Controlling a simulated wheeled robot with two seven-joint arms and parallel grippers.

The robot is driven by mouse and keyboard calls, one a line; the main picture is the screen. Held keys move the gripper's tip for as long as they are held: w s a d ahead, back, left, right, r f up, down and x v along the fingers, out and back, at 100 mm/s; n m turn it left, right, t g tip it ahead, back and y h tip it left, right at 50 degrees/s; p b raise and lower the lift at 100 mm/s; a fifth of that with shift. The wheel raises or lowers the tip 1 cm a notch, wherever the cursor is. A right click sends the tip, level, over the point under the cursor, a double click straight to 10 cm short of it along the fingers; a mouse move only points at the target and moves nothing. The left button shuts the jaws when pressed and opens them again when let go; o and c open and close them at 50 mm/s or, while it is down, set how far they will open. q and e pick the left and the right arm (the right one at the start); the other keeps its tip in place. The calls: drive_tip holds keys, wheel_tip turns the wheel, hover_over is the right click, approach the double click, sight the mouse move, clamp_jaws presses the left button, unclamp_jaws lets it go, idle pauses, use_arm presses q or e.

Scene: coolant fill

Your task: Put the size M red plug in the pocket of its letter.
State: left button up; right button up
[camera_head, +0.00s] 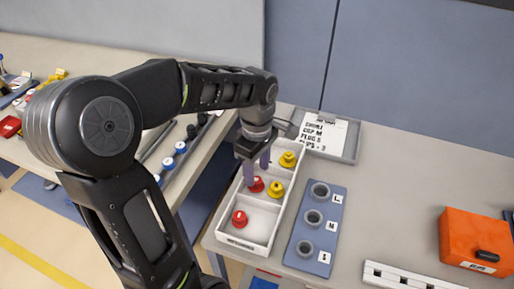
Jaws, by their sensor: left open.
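A white divided tray (266,228) stands near the table's left edge. It holds a red plug (257,184) in the middle, another red plug (239,219) nearer the front, and two yellow plugs (288,160) (276,188). I cannot read sizes on the plugs. My left gripper (257,168) points down over the tray, open, with its fingertips close to the middle red plug; I cannot tell whether they touch it. Right of the tray lies a blue-grey board (300,233) with three ring pockets: L at the back, M pocket (313,219) between, S in front. All three look empty.
A grey tray with a printed card (323,135) lies behind the white tray. An orange box (475,240) stands at the right, and a white strip (400,279) lies at the front. Another bench with various parts is at the left.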

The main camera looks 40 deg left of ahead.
sight(257, 180)
use_arm(q)
wheel_tip(257, 180, up, 9)
idle(1.1)
